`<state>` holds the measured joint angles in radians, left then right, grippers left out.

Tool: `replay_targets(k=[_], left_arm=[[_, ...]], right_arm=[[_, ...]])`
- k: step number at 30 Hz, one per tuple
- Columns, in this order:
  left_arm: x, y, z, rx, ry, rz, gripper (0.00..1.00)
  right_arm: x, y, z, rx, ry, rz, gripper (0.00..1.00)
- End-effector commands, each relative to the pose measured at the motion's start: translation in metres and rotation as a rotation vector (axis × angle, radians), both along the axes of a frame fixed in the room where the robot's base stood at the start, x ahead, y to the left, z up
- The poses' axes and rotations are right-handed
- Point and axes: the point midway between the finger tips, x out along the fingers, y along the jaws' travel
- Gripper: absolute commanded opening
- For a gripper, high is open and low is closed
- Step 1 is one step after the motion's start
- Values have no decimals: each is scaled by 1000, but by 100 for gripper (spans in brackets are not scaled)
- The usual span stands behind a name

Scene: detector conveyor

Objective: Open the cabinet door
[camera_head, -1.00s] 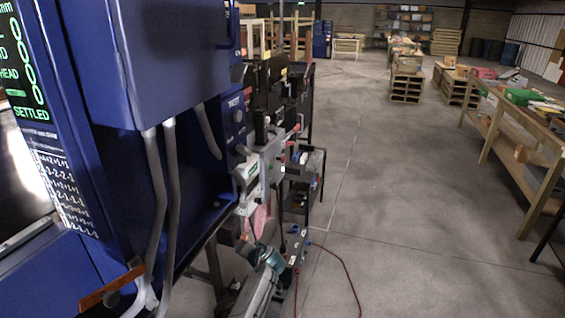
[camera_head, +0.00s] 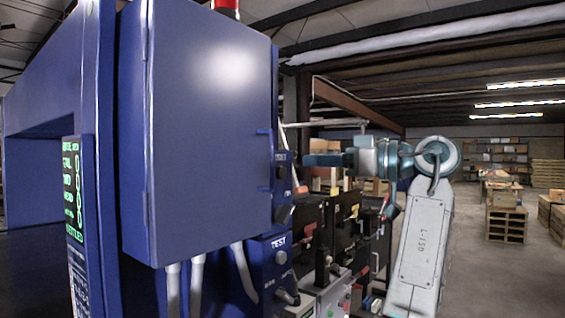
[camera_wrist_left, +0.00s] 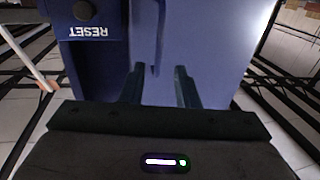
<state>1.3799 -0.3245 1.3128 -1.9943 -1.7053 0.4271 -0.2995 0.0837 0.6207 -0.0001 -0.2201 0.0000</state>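The blue cabinet (camera_head: 205,120) fills the middle left of the head view, its door shut. A blue handle (camera_head: 267,160) shows at the right edge of the door. My left gripper (camera_head: 310,160) is level with this handle, fingers pointing left toward it, with a small visible gap. In the left wrist view, the gripper's two dark fingers (camera_wrist_left: 160,88) are apart with nothing between their tips. The handle (camera_wrist_left: 157,45) stands just beyond them, roughly in line with the gap, in front of the blue cabinet (camera_wrist_left: 205,40). My right gripper is out of view.
A control panel with a TEST label (camera_head: 280,262) and knobs sits below right of the door. A RESET panel (camera_wrist_left: 92,35) shows at the wrist view's upper left. Grey conduits (camera_head: 240,275) hang under the cabinet. Dark racks of equipment (camera_head: 320,235) stand behind. Open floor lies right.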

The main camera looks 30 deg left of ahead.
Motion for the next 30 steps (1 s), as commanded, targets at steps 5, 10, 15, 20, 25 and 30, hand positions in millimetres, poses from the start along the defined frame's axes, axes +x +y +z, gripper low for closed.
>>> replay_targets(k=[5, 10, 15, 20, 25, 30], left_arm=[[-3, 29, 3, 2, 3, 3, 28], [-6, 62, 4, 3, 3, 2, 28], [-9, 87, 2, 2, 5, 1, 28], [-10, 99, 1, 2, 5, -2, 28], [-10, 102, -1, 2, 5, -3, 28], [-10, 101, -1, 2, 5, -3, 22]], right_arm=[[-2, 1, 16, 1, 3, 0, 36], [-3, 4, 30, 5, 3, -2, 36], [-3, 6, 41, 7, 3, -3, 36], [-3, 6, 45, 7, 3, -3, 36], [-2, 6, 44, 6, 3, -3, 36], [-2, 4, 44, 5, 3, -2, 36]])
